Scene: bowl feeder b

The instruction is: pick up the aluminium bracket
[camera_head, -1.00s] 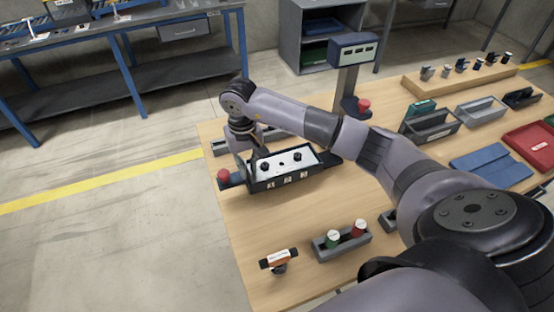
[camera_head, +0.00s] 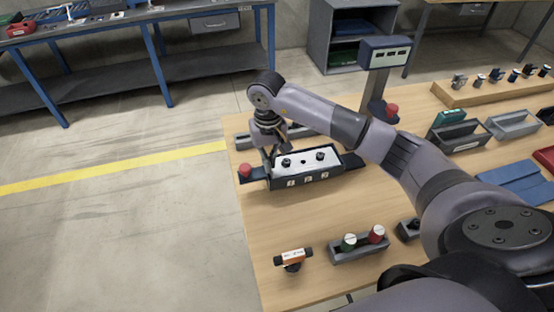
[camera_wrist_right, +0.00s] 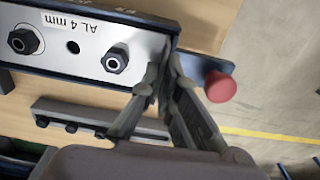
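The aluminium bracket (camera_head: 306,161) is a pale plate with dark nuts and a small hole, lying in a dark fixture (camera_head: 306,181) on the wooden table. In the right wrist view the bracket (camera_wrist_right: 85,42) bears the upside-down label "AL 4 mm". My right gripper (camera_head: 279,148) points down at the bracket's left end. In the wrist view the right gripper's fingertips (camera_wrist_right: 164,68) are close together at that end, with a narrow gap. Whether they clamp the edge is unclear. My left gripper is out of view.
A red button (camera_head: 245,170) stands just left of the fixture; it is close beside the fingers in the wrist view (camera_wrist_right: 220,87). A grey holder (camera_head: 359,249) with green and red-capped parts and an orange-and-black part (camera_head: 293,257) lie nearer. A display post (camera_head: 377,85) stands behind.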

